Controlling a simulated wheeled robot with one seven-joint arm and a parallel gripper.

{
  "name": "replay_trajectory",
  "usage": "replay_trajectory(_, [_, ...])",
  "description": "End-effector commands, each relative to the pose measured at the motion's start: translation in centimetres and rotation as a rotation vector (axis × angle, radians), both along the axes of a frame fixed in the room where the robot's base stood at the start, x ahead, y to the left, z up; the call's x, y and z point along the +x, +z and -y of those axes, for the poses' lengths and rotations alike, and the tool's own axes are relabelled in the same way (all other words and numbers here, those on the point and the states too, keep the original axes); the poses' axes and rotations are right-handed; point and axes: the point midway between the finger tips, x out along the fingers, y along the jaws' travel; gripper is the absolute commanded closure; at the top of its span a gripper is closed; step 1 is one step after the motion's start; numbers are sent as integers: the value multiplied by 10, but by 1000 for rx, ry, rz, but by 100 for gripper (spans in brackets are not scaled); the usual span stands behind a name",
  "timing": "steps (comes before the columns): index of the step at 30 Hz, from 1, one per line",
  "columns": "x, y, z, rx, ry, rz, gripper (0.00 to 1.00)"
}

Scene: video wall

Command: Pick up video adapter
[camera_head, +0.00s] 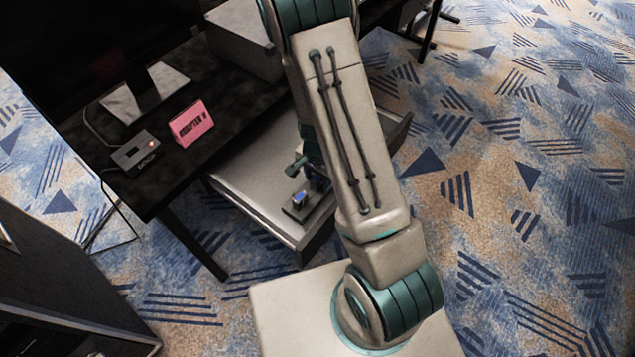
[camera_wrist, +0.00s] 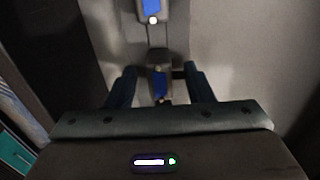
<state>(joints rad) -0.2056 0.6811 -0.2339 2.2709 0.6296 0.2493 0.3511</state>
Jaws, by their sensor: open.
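A small dark piece with blue faces, which looks like the video adapter (camera_head: 298,206), lies in the open grey drawer in the head view. In the wrist view, one dark block with a blue face (camera_wrist: 160,82) sits between my fingers, and a similar blue-faced block (camera_wrist: 151,8) is at the top edge. Thin dark lines run between the blocks; I cannot tell if they are one piece. My gripper (camera_wrist: 160,72) is open, with one finger on each side of the nearer block. My arm partly hides the gripper (camera_head: 318,180) in the head view.
The drawer's walls (camera_head: 255,213) surround the adapter. The black desk (camera_head: 140,190) stands to the left, with a monitor (camera_head: 85,45), a pink labelled box (camera_head: 191,123) and a grey cabled box (camera_head: 137,151). A grey case (camera_head: 243,38) stands behind. Patterned carpet on the right is clear.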

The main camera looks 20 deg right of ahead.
Motion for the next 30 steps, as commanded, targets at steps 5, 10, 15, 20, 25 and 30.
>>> replay_trajectory(5, [0, -2, 0, 1, 1, 1, 53])
replay_trajectory(10, [0, -2, 0, 0, 1, 0, 78])
replay_trajectory(15, [0, -2, 0, 1, 1, 1, 100])
replay_trajectory(20, [0, -2, 0, 1, 1, 1, 100])
replay_trajectory(25, [0, 4, 0, 0, 1, 1, 100])
replay_trajectory(30, [1, 24, -1, 1, 2, 3, 100])
